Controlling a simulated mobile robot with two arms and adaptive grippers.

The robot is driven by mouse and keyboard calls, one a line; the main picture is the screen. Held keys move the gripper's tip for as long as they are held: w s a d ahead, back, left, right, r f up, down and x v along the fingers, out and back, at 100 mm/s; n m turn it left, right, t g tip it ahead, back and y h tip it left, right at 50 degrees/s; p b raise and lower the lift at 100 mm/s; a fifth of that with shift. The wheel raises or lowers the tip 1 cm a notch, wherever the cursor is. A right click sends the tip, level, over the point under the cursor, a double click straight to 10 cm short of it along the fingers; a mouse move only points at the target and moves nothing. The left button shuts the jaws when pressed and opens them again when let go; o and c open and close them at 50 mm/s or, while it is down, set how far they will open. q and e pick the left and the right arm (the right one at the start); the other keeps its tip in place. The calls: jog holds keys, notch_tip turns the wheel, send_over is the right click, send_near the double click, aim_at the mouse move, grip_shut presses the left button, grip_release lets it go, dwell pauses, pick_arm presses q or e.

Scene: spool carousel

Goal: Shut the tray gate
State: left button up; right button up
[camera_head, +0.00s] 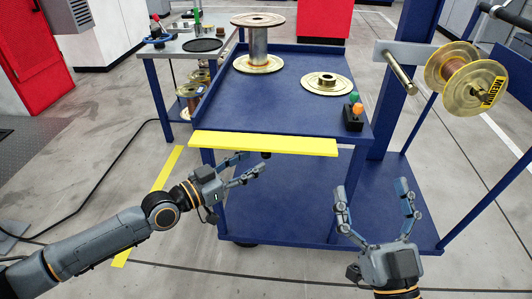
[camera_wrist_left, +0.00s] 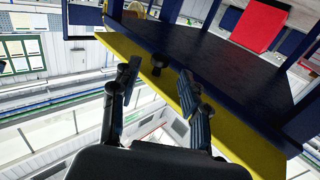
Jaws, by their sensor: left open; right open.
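The tray gate (camera_head: 263,144) is a yellow bar along the near edge of the blue tray (camera_head: 290,110), sticking out from it rather than standing up. It shows as a yellow strip in the left wrist view (camera_wrist_left: 235,143). My left gripper (camera_head: 250,165) is open and empty, just below the gate near its middle; contact cannot be told. Its fingers (camera_wrist_left: 158,80) point toward the gate in the left wrist view. My right gripper (camera_head: 371,190) is open and empty, low in front of the cart's right side, apart from the gate.
A tall spool (camera_head: 259,45) and a low flat spool (camera_head: 327,83) stand on the tray. A small button box (camera_head: 353,122) sits at its right front corner. A spool (camera_head: 466,78) hangs on an arm at right. A side table (camera_head: 178,46) stands left. The lower shelf (camera_head: 290,200) is bare.

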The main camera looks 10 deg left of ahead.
aim_at(266, 154)
pick_arm(q)
jog(key=x, duration=0.6)
grip_shut()
